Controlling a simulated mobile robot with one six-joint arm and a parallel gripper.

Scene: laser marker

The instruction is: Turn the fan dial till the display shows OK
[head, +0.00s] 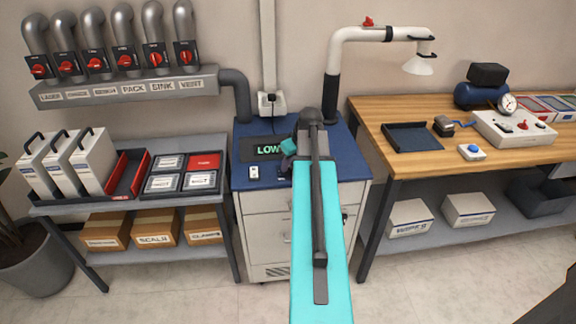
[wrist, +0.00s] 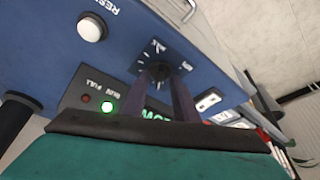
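The display (head: 267,150) on the blue-topped cabinet reads LOW in green in the head view. In the wrist view only part of its green lettering (wrist: 155,114) shows past my fingers. The fan dial (wrist: 158,70) is a small black knob on a dark scale plate, hidden behind my arm in the head view. My gripper (wrist: 165,76) is over the cabinet, with its two fingers a narrow gap apart. The fingertips are at the knob, one on each side, and look shut on it.
A white button (wrist: 91,28) marked RESET and a white switch (wrist: 208,101) are near the dial. A green lamp (wrist: 108,106) is lit. A grey duct (head: 236,92) stands behind the cabinet. A shelf (head: 121,208) stands left and a wooden bench (head: 440,166) right.

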